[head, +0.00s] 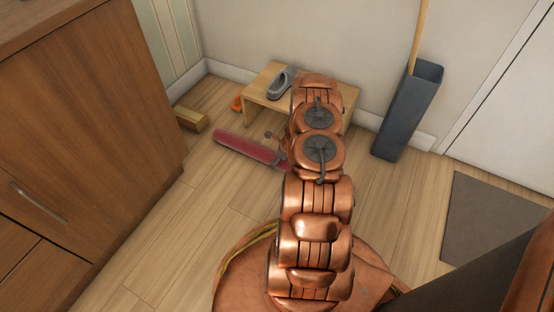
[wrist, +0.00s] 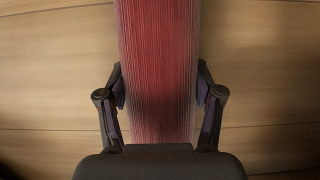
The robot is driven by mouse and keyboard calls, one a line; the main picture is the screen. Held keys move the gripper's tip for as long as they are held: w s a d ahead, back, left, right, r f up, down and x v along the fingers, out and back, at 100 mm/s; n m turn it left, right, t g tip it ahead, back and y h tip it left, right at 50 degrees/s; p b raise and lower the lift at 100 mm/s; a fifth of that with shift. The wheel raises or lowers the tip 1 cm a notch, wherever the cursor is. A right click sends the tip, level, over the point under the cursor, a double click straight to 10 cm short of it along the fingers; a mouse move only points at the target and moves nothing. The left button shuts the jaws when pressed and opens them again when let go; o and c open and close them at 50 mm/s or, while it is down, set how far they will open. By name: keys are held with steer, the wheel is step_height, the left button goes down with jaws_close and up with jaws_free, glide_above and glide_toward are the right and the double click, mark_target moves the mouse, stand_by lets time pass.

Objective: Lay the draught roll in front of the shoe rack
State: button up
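The draught roll (head: 250,148) is a long dark red, ribbed roll. It lies crosswise at floor level in front of the shoe rack (head: 262,105), a low light wooden bench. In the wrist view the draught roll (wrist: 158,70) runs up the middle of the picture. My gripper (wrist: 160,88) has one finger on each side of it, and both pads appear to press on its sides.
A grey shoe (head: 282,82) sits on the rack. A small wooden block (head: 190,119) and an orange item (head: 237,103) are left of it. A dark tall bin (head: 407,110) stands at right, near a grey mat (head: 493,222). A wooden cabinet (head: 85,130) bounds the left.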

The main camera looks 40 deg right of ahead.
steer(key=o, duration=0.5)
steer(key=shift+c, duration=0.2)
